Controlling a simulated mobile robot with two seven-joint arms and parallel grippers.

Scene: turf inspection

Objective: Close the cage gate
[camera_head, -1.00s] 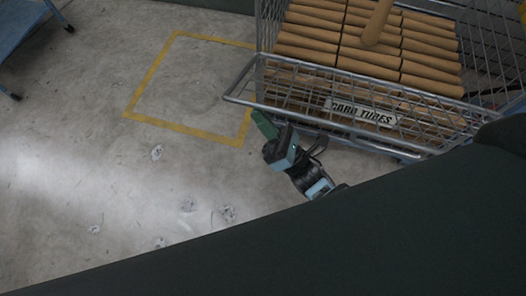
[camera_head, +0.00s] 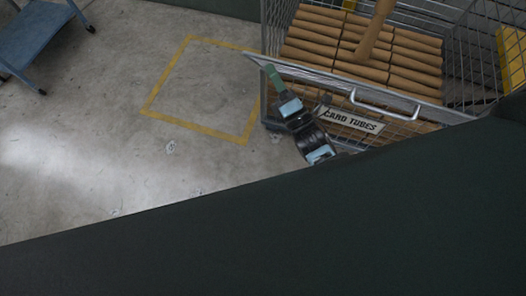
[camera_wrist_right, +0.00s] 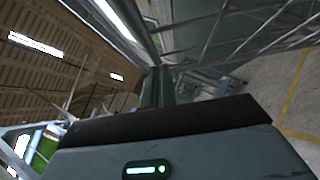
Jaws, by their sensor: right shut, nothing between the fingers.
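The wire cage (camera_head: 463,68) stands at the upper right, holding card tubes. Its gate (camera_head: 300,72) is a mesh panel across the front, with a grey top rail, a handle and a "CARD TUBES" label. The gate looks steeply raised; whether it touches the cage frame is unclear. My right gripper (camera_head: 271,76) is shut and empty, its green fingers against or very near the outer side of the gate near its left end. In the right wrist view, the green fingers (camera_wrist_right: 156,88) are beside a pale metal rail (camera_wrist_right: 120,20). My left gripper is out of view.
Stacked card tubes (camera_head: 365,60) fill the cage, and one tube (camera_head: 375,32) sticks up. A yellow floor outline (camera_head: 190,122) lies left of the cage. A blue cart (camera_head: 42,35) stands at the far left. The floor between is clear.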

